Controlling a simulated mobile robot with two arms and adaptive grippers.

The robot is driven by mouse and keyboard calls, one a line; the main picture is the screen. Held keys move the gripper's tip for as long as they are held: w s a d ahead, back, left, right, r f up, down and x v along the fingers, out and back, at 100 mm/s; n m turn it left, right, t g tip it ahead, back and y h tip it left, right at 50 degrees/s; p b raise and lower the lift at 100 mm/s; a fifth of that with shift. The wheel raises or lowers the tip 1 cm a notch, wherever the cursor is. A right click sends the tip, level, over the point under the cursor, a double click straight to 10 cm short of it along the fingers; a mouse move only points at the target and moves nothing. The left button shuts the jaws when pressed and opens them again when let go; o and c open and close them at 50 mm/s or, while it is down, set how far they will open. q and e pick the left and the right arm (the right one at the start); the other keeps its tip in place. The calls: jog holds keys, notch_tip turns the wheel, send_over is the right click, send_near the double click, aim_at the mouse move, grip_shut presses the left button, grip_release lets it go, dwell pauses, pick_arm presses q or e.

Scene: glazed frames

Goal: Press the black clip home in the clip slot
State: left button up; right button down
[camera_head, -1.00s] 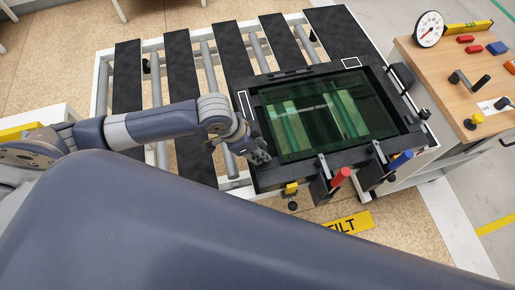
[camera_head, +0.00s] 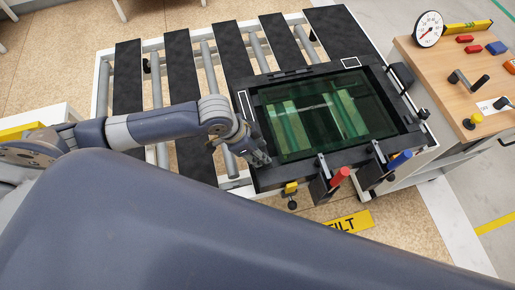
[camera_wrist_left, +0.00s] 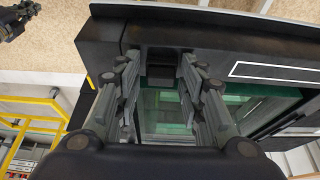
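My left gripper (camera_head: 260,156) is at the left edge of the black frame (camera_head: 270,177) around the green glass pane (camera_head: 325,112). In the left wrist view its two fingers (camera_wrist_left: 161,68) stand apart over the frame's edge. Between the fingertips a dark recess or block (camera_wrist_left: 160,70) shows in the black frame; I cannot tell whether it is the clip slot or the black clip sitting in it. No separate clip can be made out in the head view.
A red handle (camera_head: 340,177) and a blue handle (camera_head: 400,160) stand on clamps along the frame's near side, beside a yellow knob (camera_head: 291,188). A roller table (camera_head: 127,90) lies left of the frame. A wooden bench (camera_head: 460,60) with a dial gauge (camera_head: 429,29) stands right.

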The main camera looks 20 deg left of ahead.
pick_arm(q)
jog(key=shift+w, duration=0.15)
jog(key=v, duration=1.2)
jog(key=shift+w+d, duration=0.1)
